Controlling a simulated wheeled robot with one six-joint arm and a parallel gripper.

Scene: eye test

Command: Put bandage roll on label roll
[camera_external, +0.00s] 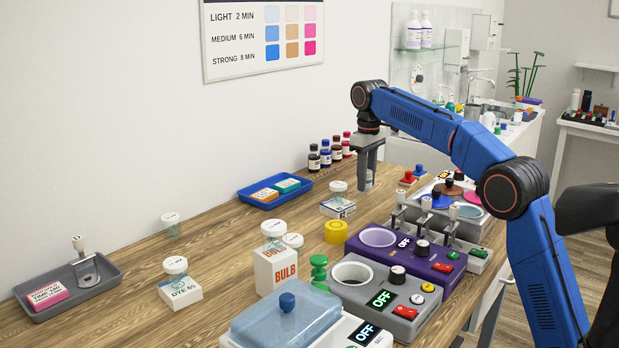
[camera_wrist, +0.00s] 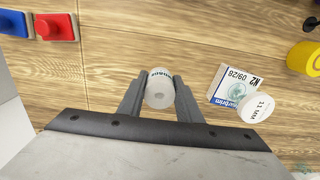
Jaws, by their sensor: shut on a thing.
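My gripper (camera_external: 367,180) is shut on a small whitish cylinder, which I take to be the bandage roll (camera_external: 369,178). In the wrist view the bandage roll (camera_wrist: 160,91) sits between the two fingers (camera_wrist: 159,95), pale end facing the camera, with dark print on its side. It seems to hang above the wooden table. A short yellow roll (camera_external: 336,232), which looks like the label roll, stands on the table nearer the camera. The yellow roll shows only partly at the right edge of the wrist view (camera_wrist: 301,57).
A box with a white-lidded jar (camera_external: 338,209) stands between my gripper and the yellow roll. A blue tray (camera_external: 262,201) and dark bottles (camera_external: 325,153) are at the back. Purple (camera_external: 427,263) and grey devices and a green spool-shaped thing (camera_external: 319,272) stand near the yellow roll.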

